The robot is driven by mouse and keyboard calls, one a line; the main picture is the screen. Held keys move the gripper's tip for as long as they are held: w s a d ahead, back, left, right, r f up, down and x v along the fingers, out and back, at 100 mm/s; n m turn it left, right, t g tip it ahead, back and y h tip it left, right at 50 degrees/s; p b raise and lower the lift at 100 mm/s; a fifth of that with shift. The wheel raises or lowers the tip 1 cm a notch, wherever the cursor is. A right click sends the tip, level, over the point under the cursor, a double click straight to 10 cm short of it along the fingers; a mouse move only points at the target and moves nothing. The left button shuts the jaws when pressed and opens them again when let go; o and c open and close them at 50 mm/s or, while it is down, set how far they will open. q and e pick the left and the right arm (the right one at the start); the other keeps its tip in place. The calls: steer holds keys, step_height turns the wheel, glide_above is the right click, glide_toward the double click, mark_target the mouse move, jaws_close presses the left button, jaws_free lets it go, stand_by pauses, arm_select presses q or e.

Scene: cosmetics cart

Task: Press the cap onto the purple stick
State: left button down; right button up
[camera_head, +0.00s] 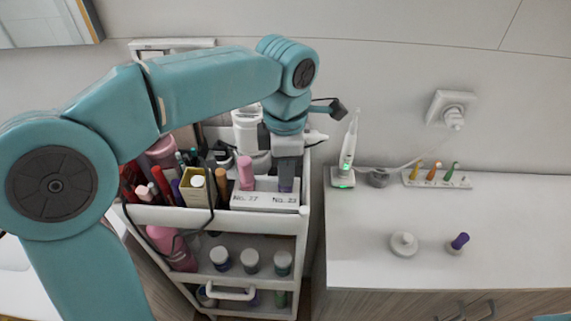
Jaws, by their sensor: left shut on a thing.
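A white holder (264,201) with labels No. 27 and No. 23 stands on the cart's top level. A pink stick (246,174) is upright in its No. 27 side. My left gripper (287,172) points down over the No. 23 side. It is shut on a small dark purple-grey piece (286,185), mostly hidden by the fingers and the holder. I cannot tell whether this piece is the cap, the purple stick or both together. A short purple piece on a pale base (460,241) also stands on the counter, tilted. My right gripper is not in view.
The cart (200,217) holds crowded bottles and a yellow box (196,190) left of the holder. Several jars stand on its lower shelf. On the counter (380,215) are a white electric toothbrush (348,150), a brush rack (440,180) and a white round item (403,244). The counter's middle is clear.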

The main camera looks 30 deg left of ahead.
arm_select(q)
steer(key=shift+c, duration=1.7)
jaws_free()
steer(key=shift+r, duration=0.1)
steer(key=shift+r+p, duration=3.65)
steer(key=shift+r, duration=0.3)
jaws_close()
steer(key=shift+f, duration=0.2)
